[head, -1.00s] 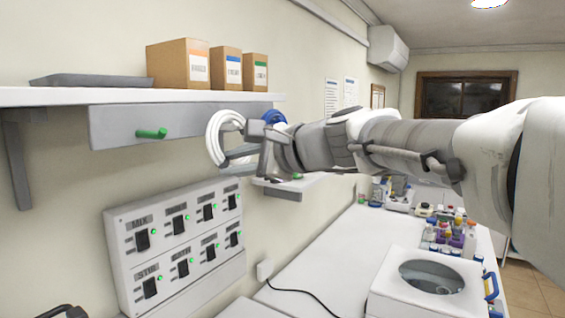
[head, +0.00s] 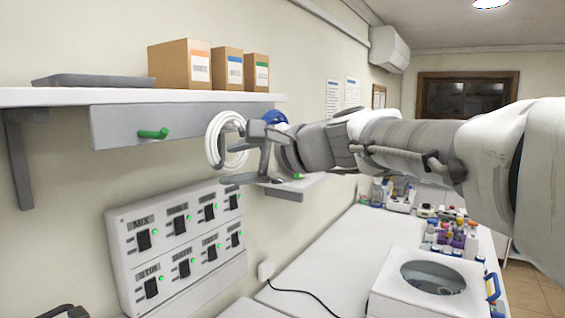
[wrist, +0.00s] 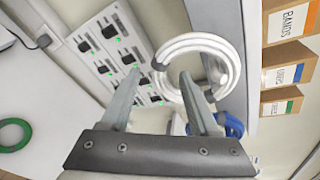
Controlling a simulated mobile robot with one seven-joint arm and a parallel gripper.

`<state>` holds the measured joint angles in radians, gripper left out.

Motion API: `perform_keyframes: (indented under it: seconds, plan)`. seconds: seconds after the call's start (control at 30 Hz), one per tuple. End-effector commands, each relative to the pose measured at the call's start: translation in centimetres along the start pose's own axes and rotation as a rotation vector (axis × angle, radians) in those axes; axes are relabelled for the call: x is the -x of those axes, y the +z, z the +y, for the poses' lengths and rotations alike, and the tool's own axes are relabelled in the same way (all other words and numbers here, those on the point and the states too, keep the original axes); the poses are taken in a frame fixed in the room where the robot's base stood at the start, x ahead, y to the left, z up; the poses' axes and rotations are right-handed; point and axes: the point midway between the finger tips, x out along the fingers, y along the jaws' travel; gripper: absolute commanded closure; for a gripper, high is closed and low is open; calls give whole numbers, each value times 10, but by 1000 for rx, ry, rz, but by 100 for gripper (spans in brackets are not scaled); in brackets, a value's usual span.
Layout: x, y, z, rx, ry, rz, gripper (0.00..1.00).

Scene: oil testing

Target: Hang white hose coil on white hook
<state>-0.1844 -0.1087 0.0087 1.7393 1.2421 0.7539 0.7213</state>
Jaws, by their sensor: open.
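The white hose coil (head: 213,140) hangs upright against the grey board under the shelf, right of the green peg. It also shows in the wrist view (wrist: 227,60), beyond my fingertips. The white hook is not distinguishable; the coil covers that part of the board. My gripper (head: 226,166) is at the coil's right and lower side with its fingers spread.
A green peg (head: 152,133) sticks out of the grey board (head: 115,130). A blue item (head: 273,117) is close behind my gripper. A switch panel (head: 180,245) is on the wall below. Boxes (head: 180,65) stand on the shelf above. A green ring (wrist: 14,148) lies on the white surface.

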Motion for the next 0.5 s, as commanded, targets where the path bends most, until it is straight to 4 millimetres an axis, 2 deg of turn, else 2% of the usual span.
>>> perform_keyframes:
  seconds: [0.17,0.27,0.5]
  plan:
    - [5,0,0,0,0,0,38]
    - [16,-1,0,1,-1,1,38]
    - [71,-1,0,2,-4,2,38]
